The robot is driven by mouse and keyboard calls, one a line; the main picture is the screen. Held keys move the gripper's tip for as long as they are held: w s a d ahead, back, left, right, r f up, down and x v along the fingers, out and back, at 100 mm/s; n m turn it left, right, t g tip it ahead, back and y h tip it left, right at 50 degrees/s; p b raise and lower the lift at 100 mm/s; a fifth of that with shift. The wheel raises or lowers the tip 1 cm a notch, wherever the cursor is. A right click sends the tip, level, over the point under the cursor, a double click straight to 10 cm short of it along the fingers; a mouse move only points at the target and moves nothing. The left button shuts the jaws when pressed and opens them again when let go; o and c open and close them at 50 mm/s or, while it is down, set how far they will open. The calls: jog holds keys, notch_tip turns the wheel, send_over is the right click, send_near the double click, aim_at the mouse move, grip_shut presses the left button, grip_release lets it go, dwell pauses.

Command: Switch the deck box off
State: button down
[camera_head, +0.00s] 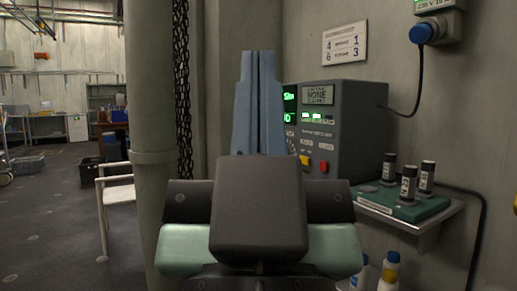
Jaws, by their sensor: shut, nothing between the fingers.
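The deck box (352,135) is a dark grey box by the wall, right of centre. Its small screen (318,95) shows a line reading "NONE", and green digits and green lamps are lit on its front. A yellow button (305,160) and a red button (324,166) sit low on the front. My gripper (258,56) points away from the camera, its two blue-grey fingers shut together and empty. It overlaps the left edge of the box in the picture and hides part of its front; whether it touches the box I cannot tell.
A green rack (400,204) with three dark vials stands on a wall shelf at right. A cable runs from a blue plug (424,32) to the box. A thick pipe (150,110) and a hanging chain (182,80) stand left. A white chair (115,190) is beyond.

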jog(key=shift+r, duration=0.1)
notch_tip(320, 180, up, 34)
jog(key=p, duration=3.3)
jog(key=shift+f+p, duration=0.2)
jog(key=shift+p, duration=0.2)
jog(key=shift+w, duration=0.15)
